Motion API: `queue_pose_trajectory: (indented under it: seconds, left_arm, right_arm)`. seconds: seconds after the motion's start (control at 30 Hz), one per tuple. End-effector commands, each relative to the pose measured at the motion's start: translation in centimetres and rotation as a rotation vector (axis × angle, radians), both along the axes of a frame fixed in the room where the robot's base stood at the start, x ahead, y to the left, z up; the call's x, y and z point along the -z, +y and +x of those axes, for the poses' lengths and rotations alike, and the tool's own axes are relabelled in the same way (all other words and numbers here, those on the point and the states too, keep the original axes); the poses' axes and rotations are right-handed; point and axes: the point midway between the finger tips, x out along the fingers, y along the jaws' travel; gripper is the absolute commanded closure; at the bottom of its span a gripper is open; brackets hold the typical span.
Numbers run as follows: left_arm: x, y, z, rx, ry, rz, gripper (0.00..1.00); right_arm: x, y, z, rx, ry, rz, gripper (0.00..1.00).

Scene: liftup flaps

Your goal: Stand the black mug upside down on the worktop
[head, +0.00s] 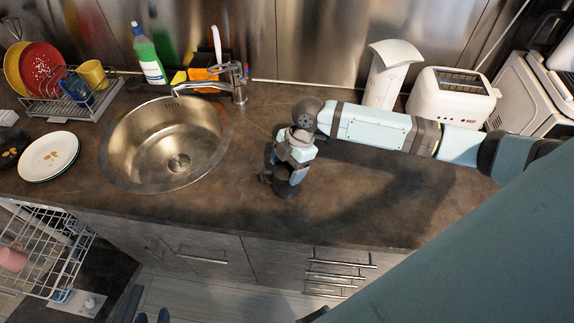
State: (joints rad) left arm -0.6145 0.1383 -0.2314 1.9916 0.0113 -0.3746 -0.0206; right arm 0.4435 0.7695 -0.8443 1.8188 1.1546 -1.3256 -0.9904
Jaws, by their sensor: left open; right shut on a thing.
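The black mug (286,189) is at the middle of the brown worktop (225,215), under my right gripper (284,173). My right gripper comes down from above and is shut on the mug. The gripper covers much of the mug, and a dark part that looks like its handle sticks out to the left. I cannot tell which way up the mug is, or whether it touches the worktop. Two dark fingertips of my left gripper (153,317) show at the bottom edge, apart and empty, in front of the cabinets; the rest is out of frame.
A round sink (125,150) with a tap (238,84) lies left of the mug. Plates (48,156) and a dish rack (75,103) stand further left. A toaster (452,97) and a white paper-towel-like stand (388,76) are at the back right. An open dishwasher rack (40,250) is at lower left.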

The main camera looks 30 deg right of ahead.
Motion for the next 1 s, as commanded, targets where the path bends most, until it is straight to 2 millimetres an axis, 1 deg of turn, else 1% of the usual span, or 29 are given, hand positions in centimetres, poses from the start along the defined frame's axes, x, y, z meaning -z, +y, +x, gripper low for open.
queue_pose_trajectory:
  seconds: [0.03, 0.13, 0.4, 0.53, 0.67, 0.9, 1.0]
  left_arm:
    - [0.0, 0.0, 0.0, 0.0, 0.0, 0.0, 0.57]
    - [0.0, 0.0, 0.0, 0.0, 0.001, 0.0, 0.57]
    - [0.0, 0.0, 0.0, 0.0, 0.001, -0.001, 0.57]
    - [0.1, 0.0, -0.1, 0.0, 0.002, -0.001, 0.57]
    - [0.4, -0.1, -0.1, 0.001, 0.002, -0.001, 0.57]
    - [0.8, -0.3, -0.1, 0.003, 0.003, -0.004, 0.57]
    - [0.9, -0.3, -0.1, 0.004, 0.003, -0.004, 0.57]
  right_arm:
    - [0.2, 0.0, 0.0, 0.0, 0.001, 0.0, 0.25]
    - [0.1, 0.0, 0.0, 0.0, 0.001, 0.0, 0.02]
    - [0.0, 0.0, 0.0, 0.0, 0.0, 0.0, 0.02]
    - [-0.7, -0.3, 0.1, 0.001, -0.002, -0.001, 0.02]
    - [-2.7, -1.2, 0.2, 0.001, -0.003, -0.002, 0.02]
    - [-7.6, -3.1, 0.5, 0.0, -0.002, -0.001, 0.02]
    - [-9.2, -3.8, 0.6, 0.0, -0.001, -0.001, 0.02]
